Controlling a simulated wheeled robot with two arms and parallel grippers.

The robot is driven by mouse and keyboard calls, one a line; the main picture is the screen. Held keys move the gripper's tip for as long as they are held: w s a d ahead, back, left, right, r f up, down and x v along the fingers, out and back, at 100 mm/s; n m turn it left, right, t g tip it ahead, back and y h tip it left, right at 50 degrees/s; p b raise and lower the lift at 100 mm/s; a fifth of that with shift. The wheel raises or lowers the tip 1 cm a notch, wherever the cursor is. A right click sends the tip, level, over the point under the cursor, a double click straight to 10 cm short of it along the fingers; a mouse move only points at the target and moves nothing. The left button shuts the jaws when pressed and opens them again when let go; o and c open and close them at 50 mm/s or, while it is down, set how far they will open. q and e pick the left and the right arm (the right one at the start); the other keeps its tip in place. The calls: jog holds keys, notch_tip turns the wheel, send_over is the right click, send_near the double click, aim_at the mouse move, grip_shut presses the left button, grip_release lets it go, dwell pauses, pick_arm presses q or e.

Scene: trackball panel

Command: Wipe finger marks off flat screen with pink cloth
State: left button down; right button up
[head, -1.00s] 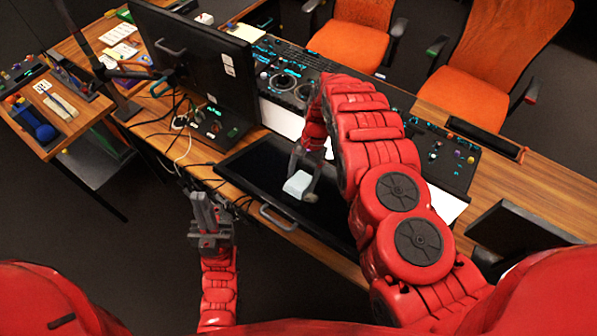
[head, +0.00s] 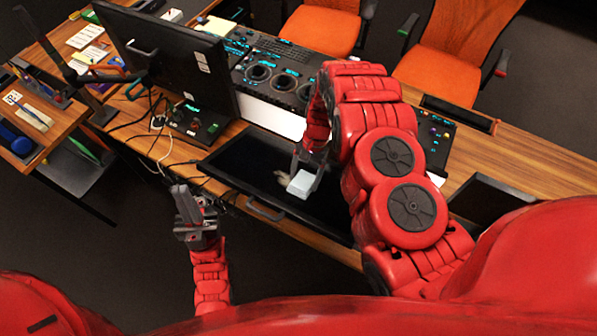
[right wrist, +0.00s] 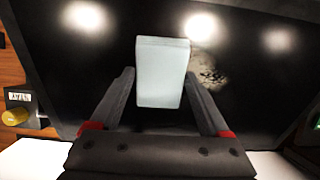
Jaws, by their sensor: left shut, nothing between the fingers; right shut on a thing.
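The flat screen (head: 238,160) is a black panel lying face up in the desk, with a handle on its near edge. A pale grey-blue block-like piece (head: 301,184) is in my right gripper (head: 306,170); no pink cloth shows. The right wrist view shows the piece (right wrist: 161,72) between the two fingers of that gripper (right wrist: 160,85), over the dark screen (right wrist: 75,70). I cannot tell whether it touches the glass. A greyish-brown smudge (right wrist: 208,72) shows just right of the piece there. My left gripper (head: 181,198) is shut and empty, off the desk's near edge.
An upright monitor (head: 180,70) with cables stands left of the screen. A control panel (head: 265,75) with knobs lies behind. A dark tilted panel (head: 495,205) is at the right. Orange chairs (head: 440,75) stand beyond the desk.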

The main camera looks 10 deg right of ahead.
aim_at(273, 173)
jog(key=shift+s+d+f, duration=0.1)
jog(key=shift+s+f, duration=0.1)
jog(key=shift+s, duration=0.05)
jog(key=shift+w+a+b, duration=0.35)
jog(key=shift+a+b, duration=0.05)
jog(key=shift+b, duration=0.3)
jog(key=shift+w+a+b, duration=0.6)
jog(key=shift+a+b, duration=0.05)
jog(key=shift+a, duration=0.05)
jog(key=shift+w+a+r, duration=0.1)
jog(key=shift+w+a, duration=0.15)
jog(key=shift+a, duration=0.15)
jog(key=w+a+b, duration=0.1)
jog(key=a+b, duration=0.1)
jog(key=shift+w+b, duration=0.3)
jog(key=shift+w, duration=0.05)
jog(key=shift+w+a+r+b, duration=0.15)
jog(key=shift+w+a+b, duration=0.2)
jog(key=shift+a, duration=0.15)
jog(key=shift+w+a+b, duration=0.3)
jog(key=shift+a+b, duration=0.05)
jog(key=shift+b, duration=0.3)
jog(key=shift+w+a+f+b, duration=0.25)
jog(key=shift+w+a+b, duration=0.4)
jog(key=shift+a+b, duration=0.4)
jog(key=shift+r, duration=0.1)
jog(key=shift+d+r, duration=0.1)
jog(key=shift+r, duration=0.05)
jog(key=shift+r, duration=0.1)
